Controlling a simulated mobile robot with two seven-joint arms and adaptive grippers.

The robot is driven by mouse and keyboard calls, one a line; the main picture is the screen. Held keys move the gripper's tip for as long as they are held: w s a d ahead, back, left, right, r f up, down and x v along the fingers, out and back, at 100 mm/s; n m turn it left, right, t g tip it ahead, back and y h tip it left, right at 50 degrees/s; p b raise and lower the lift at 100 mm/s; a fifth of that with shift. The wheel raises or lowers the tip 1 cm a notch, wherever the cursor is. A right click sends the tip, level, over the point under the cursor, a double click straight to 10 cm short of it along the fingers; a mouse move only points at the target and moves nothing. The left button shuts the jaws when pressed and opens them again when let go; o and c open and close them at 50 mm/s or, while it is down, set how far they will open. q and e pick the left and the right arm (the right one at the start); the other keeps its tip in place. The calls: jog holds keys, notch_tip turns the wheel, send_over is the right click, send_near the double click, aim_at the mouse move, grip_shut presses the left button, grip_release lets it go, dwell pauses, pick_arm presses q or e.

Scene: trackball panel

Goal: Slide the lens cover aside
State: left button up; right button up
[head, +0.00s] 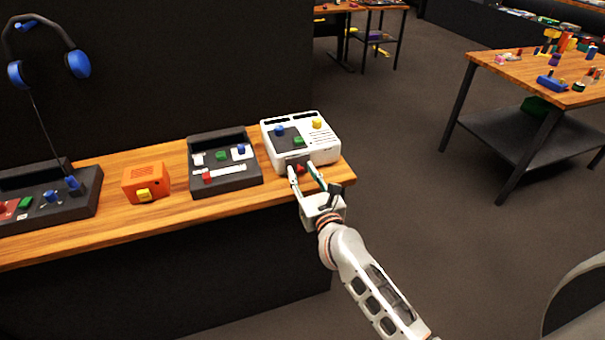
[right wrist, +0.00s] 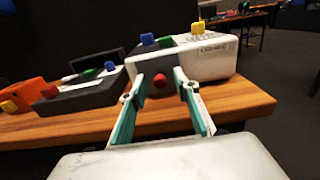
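A white device (head: 322,154) stands at the right end of the wooden bench, with a red knob or ball (head: 300,169) on the dark part of its front. My right gripper (head: 303,173) is in front of it, fingers apart and pointing at the red part. In the right wrist view, the white device (right wrist: 214,62) is straight ahead. The red part (right wrist: 160,81) shows between the tips of my open right gripper (right wrist: 158,76), with nothing visibly held. Whether the fingertips touch the device I cannot tell. I cannot make out a lens cover for certain. My left gripper is out of view.
A dark panel (head: 226,180) with coloured buttons, an orange box (head: 146,183) and another dark console (head: 78,210) stand to the left on the bench (head: 110,183). Blue headphones (head: 77,64) are above. Another table (head: 510,69) with small items stands at right, with open floor between.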

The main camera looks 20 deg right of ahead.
jog(key=shift+c, duration=0.5)
grip_shut()
jog(key=d, duration=0.7)
jog(key=shift+w+d+p, duration=0.15)
jog(key=shift+d+p, duration=0.1)
jog(key=shift+p, duration=0.1)
jog(key=shift+o, duration=0.5)
grip_release()
jog(key=s, duration=1.2)
jog(key=shift+d, duration=0.15)
